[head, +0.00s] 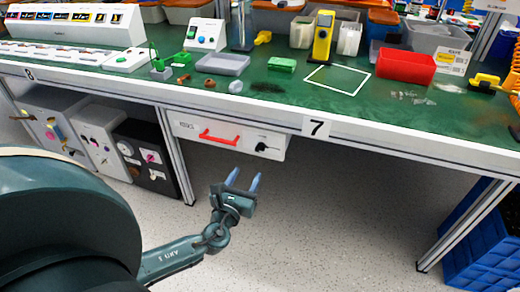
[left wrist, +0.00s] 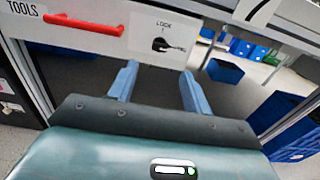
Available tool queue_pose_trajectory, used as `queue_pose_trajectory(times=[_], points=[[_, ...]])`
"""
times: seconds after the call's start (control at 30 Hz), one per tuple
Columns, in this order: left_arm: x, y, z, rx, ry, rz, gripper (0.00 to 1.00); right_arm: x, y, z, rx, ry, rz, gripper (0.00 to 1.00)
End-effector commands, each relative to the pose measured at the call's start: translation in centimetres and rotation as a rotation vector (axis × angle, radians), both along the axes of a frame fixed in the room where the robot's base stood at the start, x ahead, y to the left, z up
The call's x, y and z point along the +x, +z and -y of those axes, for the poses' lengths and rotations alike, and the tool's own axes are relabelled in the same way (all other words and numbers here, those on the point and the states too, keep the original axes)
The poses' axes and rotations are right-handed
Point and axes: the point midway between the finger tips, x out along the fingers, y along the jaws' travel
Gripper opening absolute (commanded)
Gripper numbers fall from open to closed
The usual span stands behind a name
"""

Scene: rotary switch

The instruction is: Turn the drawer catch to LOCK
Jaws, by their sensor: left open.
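The drawer catch (head: 264,147) is a small black rotary knob on the right part of a white drawer front (head: 190,130) under the bench. In the left wrist view the catch (left wrist: 162,45) sits below the word LOCK, its handle pointing right, not up at the word. A red handle (head: 220,138) is on the drawer, left of the catch. My left gripper (head: 243,182) is open and empty, below and in front of the drawer, apart from the catch. In the left wrist view its two blue fingers (left wrist: 158,88) stand below the catch. My right gripper is not in view.
The green bench top (head: 280,95) with a white front edge overhangs the drawer. A bench leg (head: 178,155) stands left of it, with panelled cabinets (head: 85,135) beyond. Blue crates (head: 485,240) stand at the right. The space under the bench is clear to the drawer's right.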

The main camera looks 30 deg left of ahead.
Motion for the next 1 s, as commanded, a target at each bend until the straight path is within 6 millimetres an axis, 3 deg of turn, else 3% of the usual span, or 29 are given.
queue_pose_trajectory(times=[0.3,0.5,0.7,1.0], points=[[6.7,0.0,-1.6,0.001,0.002,0.004,0.49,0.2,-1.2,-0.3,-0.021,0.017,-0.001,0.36],[9.7,-0.1,-2.3,-0.001,0.001,0.002,0.49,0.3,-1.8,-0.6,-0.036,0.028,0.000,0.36],[10.8,0.0,-2.6,-0.001,0.000,0.001,0.49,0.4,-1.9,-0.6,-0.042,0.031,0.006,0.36],[10.9,0.0,-2.6,-0.001,0.000,0.000,0.47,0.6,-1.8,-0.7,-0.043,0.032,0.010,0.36]])
